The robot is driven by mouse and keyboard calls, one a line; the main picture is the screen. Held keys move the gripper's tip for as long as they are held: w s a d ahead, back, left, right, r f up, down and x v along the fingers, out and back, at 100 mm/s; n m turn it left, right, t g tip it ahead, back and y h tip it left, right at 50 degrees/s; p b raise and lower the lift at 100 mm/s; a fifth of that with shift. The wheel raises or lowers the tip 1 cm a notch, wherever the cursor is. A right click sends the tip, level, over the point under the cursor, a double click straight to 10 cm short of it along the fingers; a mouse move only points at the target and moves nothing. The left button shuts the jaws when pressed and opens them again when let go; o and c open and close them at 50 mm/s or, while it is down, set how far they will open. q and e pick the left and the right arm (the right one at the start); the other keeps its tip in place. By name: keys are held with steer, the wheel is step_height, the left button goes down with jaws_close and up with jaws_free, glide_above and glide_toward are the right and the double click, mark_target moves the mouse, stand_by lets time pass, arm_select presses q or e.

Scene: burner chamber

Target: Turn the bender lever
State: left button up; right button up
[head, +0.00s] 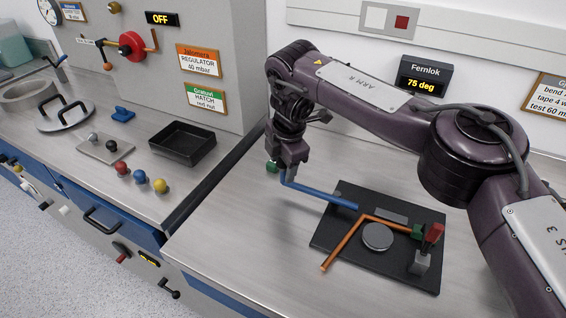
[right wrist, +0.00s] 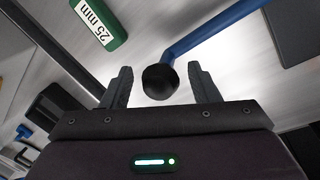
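The bender stands on a dark baseplate (head: 345,192) on the right bench in the head view. Its blue lever (head: 325,194) reaches out to the left, and the end is hidden by my right gripper (head: 283,172). In the right wrist view, the lever (right wrist: 215,32) ends in a black ball knob (right wrist: 160,81). My right gripper (right wrist: 162,86) is open, with one finger on each side of the knob and gaps visible. A bent copper tube (head: 342,247) lies by the grey round die (head: 377,237). My left gripper is out of view.
A display (head: 421,84) reads 75 deg. A red-handled clamp (head: 432,237) stands at the baseplate's right. A green block marked 25 mm (right wrist: 100,20) lies near the knob. The left bench holds a black tray (head: 183,146) and coloured knobs. Bare bench lies in front of the bender.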

steer(key=shift+r, duration=0.1)
steer(key=r, duration=0.2)
steer(key=s+r, duration=0.1)
steer(key=r, duration=0.4)
steer(key=shift+s+d+r, duration=0.15)
steer(key=shift+d+r, duration=0.1)
steer(key=shift+d, duration=0.15)
